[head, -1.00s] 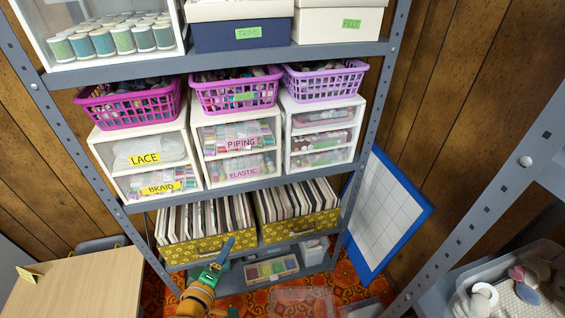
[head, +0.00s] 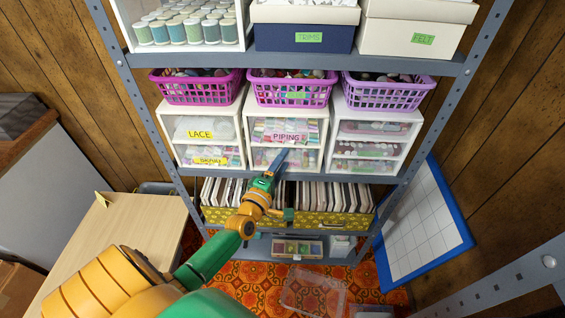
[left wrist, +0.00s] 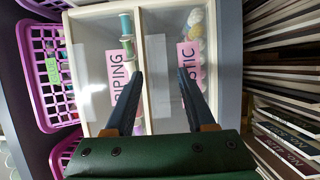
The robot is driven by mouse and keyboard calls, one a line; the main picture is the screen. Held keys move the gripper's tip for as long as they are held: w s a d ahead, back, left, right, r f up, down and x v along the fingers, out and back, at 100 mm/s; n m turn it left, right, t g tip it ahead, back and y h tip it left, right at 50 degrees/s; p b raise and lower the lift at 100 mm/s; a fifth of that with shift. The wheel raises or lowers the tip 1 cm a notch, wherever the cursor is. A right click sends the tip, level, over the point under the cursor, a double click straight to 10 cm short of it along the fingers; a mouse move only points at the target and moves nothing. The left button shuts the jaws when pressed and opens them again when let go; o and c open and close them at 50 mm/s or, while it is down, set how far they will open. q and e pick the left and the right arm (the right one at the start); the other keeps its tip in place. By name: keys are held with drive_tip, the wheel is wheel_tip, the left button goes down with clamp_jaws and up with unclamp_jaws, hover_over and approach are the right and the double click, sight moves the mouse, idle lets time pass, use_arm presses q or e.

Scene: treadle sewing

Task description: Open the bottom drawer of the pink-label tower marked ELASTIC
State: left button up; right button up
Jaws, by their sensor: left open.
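The pink-label tower (head: 319,135) is a white two-drawer unit on the middle shelf, with PIPING on top and its bottom drawer (head: 303,160) below. In the head view my left gripper (head: 281,158) is in front of that bottom drawer and hides its label. In the left wrist view, turned sideways, the ELASTIC label (left wrist: 186,66) on the bottom drawer and the PIPING label (left wrist: 118,82) both show. There the open fingers of my left gripper (left wrist: 160,76) point at the tower, over the divider side of the bottom drawer; contact cannot be told. The drawers look shut.
The yellow-label tower (head: 203,148) stands left and a green-label tower (head: 372,145) right. Purple baskets (head: 290,92) sit on top. A wooden table (head: 120,235) is at left, and a blue-framed board (head: 428,225) leans at right.

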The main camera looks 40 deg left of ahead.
use_arm(q)
clamp_jaws()
drive_tip(key=shift+s, duration=0.1)
drive_tip(key=shift+d+f, duration=0.1)
idle(1.1)
